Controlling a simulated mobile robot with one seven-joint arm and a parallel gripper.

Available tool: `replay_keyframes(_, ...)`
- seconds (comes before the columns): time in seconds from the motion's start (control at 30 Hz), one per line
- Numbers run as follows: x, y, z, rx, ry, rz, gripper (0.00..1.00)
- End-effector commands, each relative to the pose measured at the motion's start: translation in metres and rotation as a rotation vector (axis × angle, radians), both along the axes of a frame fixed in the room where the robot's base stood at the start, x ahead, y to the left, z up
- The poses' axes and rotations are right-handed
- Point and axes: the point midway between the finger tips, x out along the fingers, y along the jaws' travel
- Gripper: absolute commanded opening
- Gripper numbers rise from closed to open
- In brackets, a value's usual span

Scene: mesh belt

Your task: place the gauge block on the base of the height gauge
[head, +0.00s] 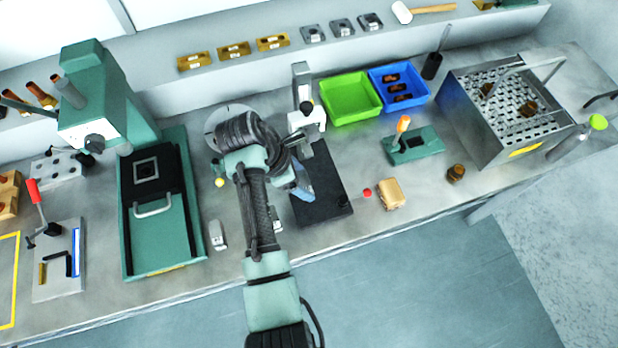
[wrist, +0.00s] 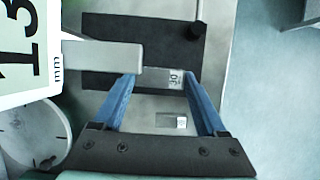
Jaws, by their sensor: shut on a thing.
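The height gauge (head: 305,108) stands on the bench, with its black base (head: 327,207) reaching toward the front edge. In the wrist view its base (wrist: 100,80) shows dark below, with the grey measuring jaw (wrist: 100,56) at left and part of a numbered display. My gripper (wrist: 160,86) has its blue fingers shut on the gauge block (wrist: 175,78), a light grey piece marked 30. The block is over the black base, beside the jaw; whether it touches the base I cannot tell. In the head view my arm hides the block, and a blue finger (head: 303,190) shows over the base.
A small pale block (wrist: 181,122) lies on the bench by the base. A red piece (head: 367,192) and tan block (head: 391,193) lie to the right. Green (head: 351,112) and blue (head: 425,98) bins stand behind. A green-framed machine (head: 165,255) is at left.

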Motion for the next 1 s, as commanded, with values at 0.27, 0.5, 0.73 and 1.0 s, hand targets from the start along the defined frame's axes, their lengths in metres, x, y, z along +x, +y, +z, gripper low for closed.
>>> replay_keyframes(0.27,0.005,-0.016,-0.01,-0.002,0.003,0.002,0.0)
replay_keyframes(0.5,0.006,-0.016,-0.034,-0.001,-0.001,0.001,0.0)
replay_keyframes(0.73,0.006,-0.016,-0.034,0.0,-0.003,0.001,0.0)
replay_keyframes(1.0,0.005,-0.016,-0.038,0.0,0.0,0.0,0.98)
